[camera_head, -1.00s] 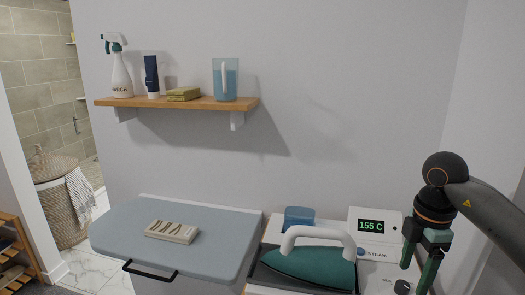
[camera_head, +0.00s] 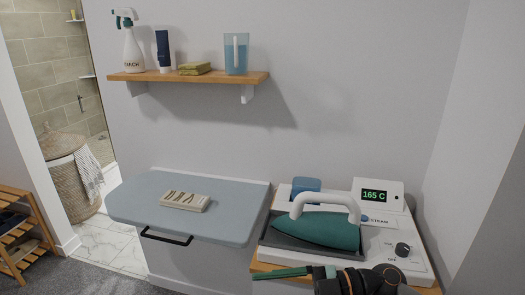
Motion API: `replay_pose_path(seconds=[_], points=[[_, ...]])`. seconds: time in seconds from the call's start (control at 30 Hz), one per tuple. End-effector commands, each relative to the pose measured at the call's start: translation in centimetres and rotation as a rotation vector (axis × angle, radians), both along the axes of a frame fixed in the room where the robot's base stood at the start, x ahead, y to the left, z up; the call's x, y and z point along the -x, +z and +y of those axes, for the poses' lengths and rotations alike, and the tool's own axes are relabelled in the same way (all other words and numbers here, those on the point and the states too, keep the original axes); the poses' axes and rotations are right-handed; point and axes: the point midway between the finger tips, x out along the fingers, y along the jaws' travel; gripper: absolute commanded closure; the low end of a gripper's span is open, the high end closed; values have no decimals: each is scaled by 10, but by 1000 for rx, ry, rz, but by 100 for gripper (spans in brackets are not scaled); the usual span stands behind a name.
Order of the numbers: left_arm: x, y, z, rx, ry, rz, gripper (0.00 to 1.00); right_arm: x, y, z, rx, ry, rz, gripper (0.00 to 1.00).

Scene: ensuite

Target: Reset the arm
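My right gripper (camera_head: 285,272) is at the bottom edge of the head view, in front of the ironing station, with its green fingers pointing left. I see the fingers edge-on, so I cannot tell whether they are apart, and I see nothing held. My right arm (camera_head: 370,281) is low and partly cut off by the frame edge. My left gripper is not in view. The teal iron (camera_head: 325,231) with a white handle rests on its dark tray on the white steam station (camera_head: 412,268). The station's display (camera_head: 374,195) reads 165 C, and a dark knob (camera_head: 403,249) sits at its right.
A blue-grey ironing board (camera_head: 235,226) with a black handle (camera_head: 166,237) carries a small beige block (camera_head: 185,201). A wall shelf (camera_head: 190,77) holds a spray bottle, a tube, folded cloths and a blue jug. A lidded basket (camera_head: 72,180) and wooden rack (camera_head: 22,235) stand left.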

Motion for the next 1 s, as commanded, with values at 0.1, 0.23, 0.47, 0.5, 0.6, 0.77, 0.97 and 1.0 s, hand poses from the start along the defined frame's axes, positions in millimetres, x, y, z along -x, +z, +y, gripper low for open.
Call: replay_pose_path(seconds=[0.1,0.23,0.47,0.5,0.6,0.77,0.97,1.0], points=[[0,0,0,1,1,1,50,-7,7,5,-263,-200,35,26],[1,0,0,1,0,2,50,-27,-6,-17,-435,-505,107,26],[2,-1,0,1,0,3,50,-30,-111,-88,-398,-1095,365,26],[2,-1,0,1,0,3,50,-21,-137,-101,-348,-1185,426,26],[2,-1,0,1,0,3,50,14,-199,-127,-198,-1357,581,26],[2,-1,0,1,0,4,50,79,-268,-148,31,-1485,786,26],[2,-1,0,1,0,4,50,128,-302,-154,181,-1514,916,26],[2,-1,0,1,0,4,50,131,-304,-155,192,-1514,924,26]])
